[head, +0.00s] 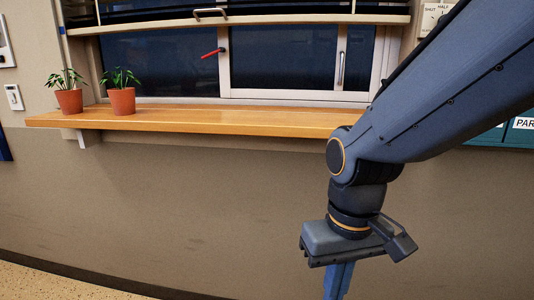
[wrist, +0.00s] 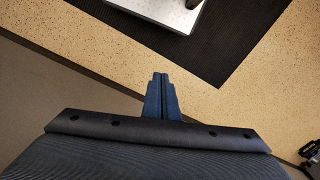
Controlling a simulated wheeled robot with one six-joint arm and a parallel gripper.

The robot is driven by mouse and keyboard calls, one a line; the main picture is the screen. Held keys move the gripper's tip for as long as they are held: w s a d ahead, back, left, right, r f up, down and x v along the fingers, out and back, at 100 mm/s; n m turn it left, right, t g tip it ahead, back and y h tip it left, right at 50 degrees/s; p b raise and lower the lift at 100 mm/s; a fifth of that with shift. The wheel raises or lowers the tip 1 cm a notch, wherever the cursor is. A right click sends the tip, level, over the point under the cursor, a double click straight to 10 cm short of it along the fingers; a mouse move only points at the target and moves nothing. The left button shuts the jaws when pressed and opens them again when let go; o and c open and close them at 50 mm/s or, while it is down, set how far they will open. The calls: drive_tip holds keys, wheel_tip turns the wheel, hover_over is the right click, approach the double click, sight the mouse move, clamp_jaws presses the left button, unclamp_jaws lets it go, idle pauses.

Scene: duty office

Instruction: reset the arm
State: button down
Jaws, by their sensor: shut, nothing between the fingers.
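My arm comes in from the upper right of the head view and bends down at the wrist. My gripper (head: 338,282) points straight down in front of the wall, below the window shelf, and its lower end is cut off by the frame edge. In the wrist view my gripper (wrist: 161,78) shows its two blue fingers pressed together, with nothing between them. It hangs above the floor, apart from everything in view.
A wooden shelf (head: 215,120) runs under the window, with two potted plants, one left (head: 69,100) and one right (head: 122,101). The window has a red handle (head: 212,53). A dark mat (wrist: 215,55) lies on the speckled floor (wrist: 270,95). The wall below the shelf is bare.

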drive_tip(key=d+r+m+p, duration=0.2)
drive_tip(key=d+r+p, duration=0.6)
drive_tip(key=p, duration=0.7)
drive_tip(key=shift+s+r+m+h, duration=0.25)
drive_tip(key=shift+r+m+h, duration=0.05)
drive_tip(key=shift+r, duration=0.25)
